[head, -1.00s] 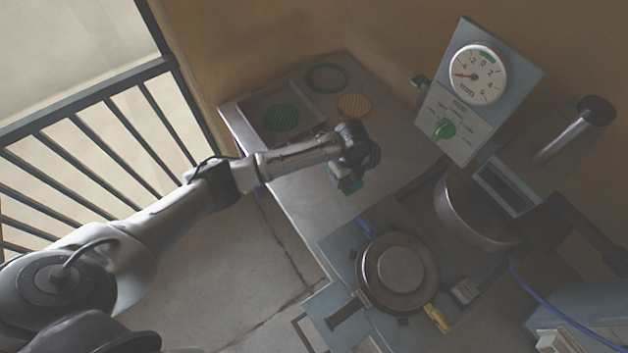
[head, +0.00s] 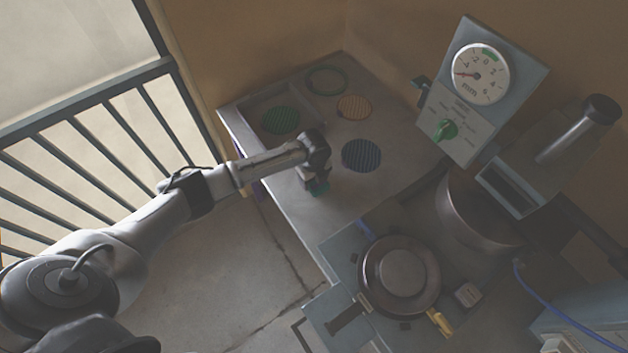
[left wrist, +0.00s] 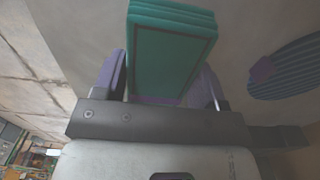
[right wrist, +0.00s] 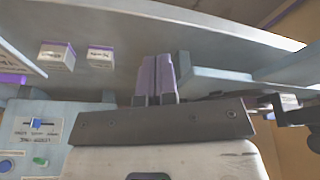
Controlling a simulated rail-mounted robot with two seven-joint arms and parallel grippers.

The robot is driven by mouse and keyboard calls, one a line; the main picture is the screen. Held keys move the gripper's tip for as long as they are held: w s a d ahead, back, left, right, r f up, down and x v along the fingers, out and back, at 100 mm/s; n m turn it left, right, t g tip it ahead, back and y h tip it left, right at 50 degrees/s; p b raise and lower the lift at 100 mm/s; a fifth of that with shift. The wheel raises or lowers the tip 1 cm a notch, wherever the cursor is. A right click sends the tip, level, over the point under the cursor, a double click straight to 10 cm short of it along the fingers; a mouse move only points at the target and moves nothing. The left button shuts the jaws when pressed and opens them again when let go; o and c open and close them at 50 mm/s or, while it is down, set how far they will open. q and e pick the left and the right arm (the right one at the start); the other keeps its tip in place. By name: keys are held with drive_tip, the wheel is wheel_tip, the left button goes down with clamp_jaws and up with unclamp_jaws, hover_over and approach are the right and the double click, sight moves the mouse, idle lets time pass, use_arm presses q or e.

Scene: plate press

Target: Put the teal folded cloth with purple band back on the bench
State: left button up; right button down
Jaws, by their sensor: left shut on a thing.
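The teal folded cloth (head: 319,189) is a small block held under my left gripper (head: 317,178) above the front left part of the grey bench (head: 300,220). In the left wrist view the cloth (left wrist: 170,45) shows its layered folds and a dark outline, between the purple fingers of the left gripper (left wrist: 168,80). A purple strip shows at its near end. I cannot tell whether the cloth touches the bench. My right gripper (right wrist: 158,75) shows only in the right wrist view, its purple fingers together and empty.
A striped blue disc (head: 361,155), an orange disc (head: 354,106) and a green ring (head: 326,66) lie on the bench. A green disc (head: 280,120) lies in a tray. The press with a round plate (head: 399,267) and a dial (head: 481,72) stands to the right.

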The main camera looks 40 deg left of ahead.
use_arm(q)
drive_tip(key=shift+f, duration=0.85)
drive_tip(key=shift+f, duration=0.1)
drive_tip(key=o, duration=0.9)
